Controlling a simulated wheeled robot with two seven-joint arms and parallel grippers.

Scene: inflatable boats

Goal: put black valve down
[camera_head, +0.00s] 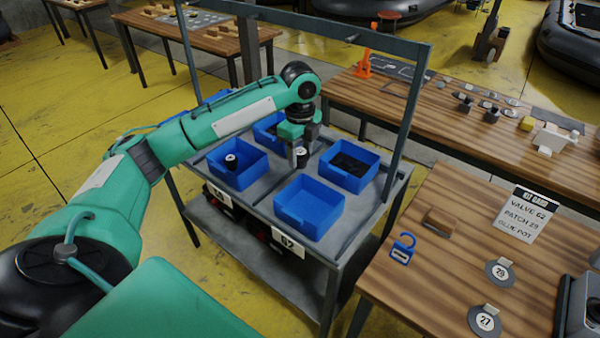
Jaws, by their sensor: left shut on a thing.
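My left gripper (300,148) points down over the middle of the grey cart (260,205), between the blue bins. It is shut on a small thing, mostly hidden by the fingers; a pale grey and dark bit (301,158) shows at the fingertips. I take it for the black valve, but its shape is not clear. A black round piece with a white top (231,161) stands in the left blue bin (238,178). The front blue bin (309,207) looks empty. The right blue bin (348,167) holds dark pieces. My right gripper is not in view.
A fourth blue bin (268,131) is partly behind my arm. The cart's upright frame (408,110) rises at its right. A wooden table at right holds a kit card (527,213), round grey patches (500,271), a blue padlock-shaped piece (402,249) and a brown block (438,220).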

